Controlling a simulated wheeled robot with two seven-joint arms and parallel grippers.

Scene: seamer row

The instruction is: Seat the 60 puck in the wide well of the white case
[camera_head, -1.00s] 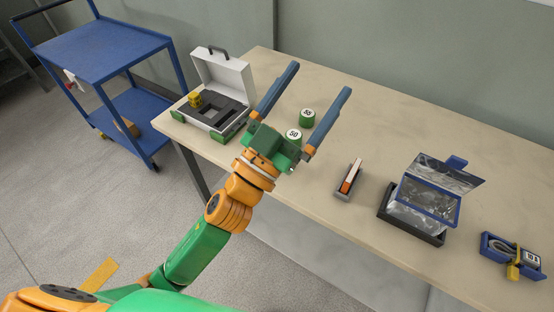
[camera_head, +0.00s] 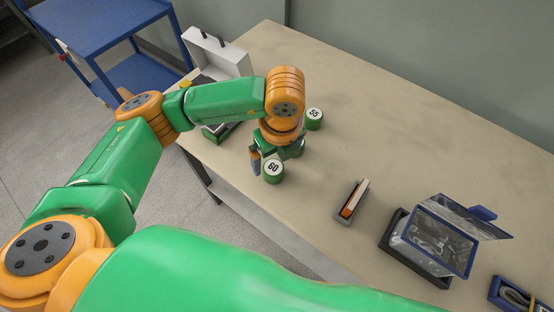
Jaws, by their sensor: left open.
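The 60 puck (camera_head: 273,172) is green with a white numbered top and stands upright on the table. My left gripper (camera_head: 270,160) points down at it, open. One finger shows just left of the puck; the other is hidden, and I cannot tell whether the jaws touch the puck. The white case (camera_head: 213,58) stands open at the table's left end with its lid up. My left forearm covers most of its base, so the wide well is hidden. My right gripper is not in view.
The 55 puck (camera_head: 314,119) stands behind the gripper to the right. A small tray with an orange-and-white item (camera_head: 353,199), an open clear-lidded box (camera_head: 435,240) and a blue tray (camera_head: 515,295) stand to the right. A blue cart (camera_head: 95,30) is at left.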

